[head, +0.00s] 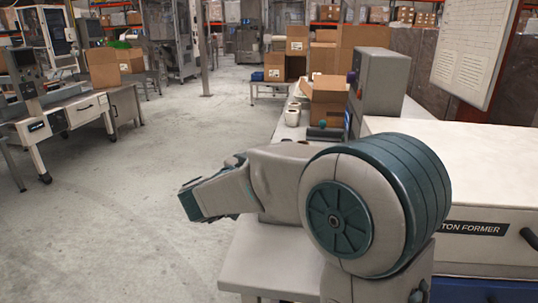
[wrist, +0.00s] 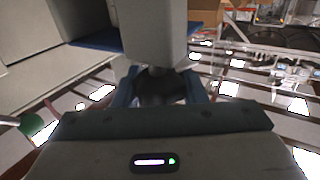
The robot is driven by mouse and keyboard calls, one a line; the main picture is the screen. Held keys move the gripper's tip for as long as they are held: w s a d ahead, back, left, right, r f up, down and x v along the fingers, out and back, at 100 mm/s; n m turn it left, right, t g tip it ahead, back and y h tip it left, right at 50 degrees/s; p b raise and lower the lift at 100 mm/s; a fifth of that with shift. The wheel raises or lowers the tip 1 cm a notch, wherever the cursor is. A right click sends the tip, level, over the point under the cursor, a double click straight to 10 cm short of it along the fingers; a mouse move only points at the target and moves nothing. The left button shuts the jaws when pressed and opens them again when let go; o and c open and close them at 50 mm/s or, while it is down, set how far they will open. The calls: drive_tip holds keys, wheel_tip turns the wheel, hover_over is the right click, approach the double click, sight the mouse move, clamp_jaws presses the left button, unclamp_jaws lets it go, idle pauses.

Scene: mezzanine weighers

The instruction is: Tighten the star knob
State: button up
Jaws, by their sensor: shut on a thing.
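My gripper (wrist: 160,86) shows in the wrist view, with one blue finger on each side of a dark knob (wrist: 163,88). The jaws are shut on this knob, which looks like the star knob. The knob sits at the end of a pale grey block (wrist: 150,35) that fills the upper middle of the view. The knob's lobes are in shadow and partly hidden by the fingers and the gripper body. In the head view my arm fills the middle foreground, and I cannot make out the knob or the fingers there.
A pale machine (head: 475,165) with a partly hidden "FORMER" label stands at the right. Behind it are a grey control box (head: 383,85) and an open carton (head: 326,97) on a bench. A wheeled weigher table (head: 70,112) stands at the left. The floor (head: 110,225) between is clear.

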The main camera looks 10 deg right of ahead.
drive_tip(key=m+g+h+p, duration=0.1)
drive_tip(key=m+g, duration=0.1)
drive_tip(key=m+g+h+p, duration=0.1)
drive_tip(key=g, duration=0.2)
drive_tip(key=shift+s+r+m+h, duration=0.15)
drive_tip(key=shift+m+h, duration=0.15)
drive_tip(key=shift+m, duration=0.1)
drive_tip(key=m+g+p, duration=0.1)
drive_tip(key=g, duration=0.1)
drive_tip(key=m+g+p, duration=0.1)
drive_tip(key=g+p, duration=0.1)
drive_tip(key=shift+s+r+m+h, duration=0.15)
drive_tip(key=shift+m+h, duration=0.25)
drive_tip(key=m+g+p, duration=0.2)
drive_tip(key=g+p, duration=0.1)
drive_tip(key=g, duration=0.1)
drive_tip(key=shift+s+p, duration=0.2)
drive_tip(key=shift+p, duration=0.2)
drive_tip(key=shift+s+m+g+p, duration=0.1)
drive_tip(key=shift+m+g+p, duration=0.6)
drive_tip(key=shift+g+p, duration=0.1)
drive_tip(key=shift+d+f+g+y, duration=0.1)
drive_tip(key=shift+f+g+y, duration=0.15)
drive_tip(key=shift+g+y, duration=0.05)
drive_tip(key=o, duration=1)
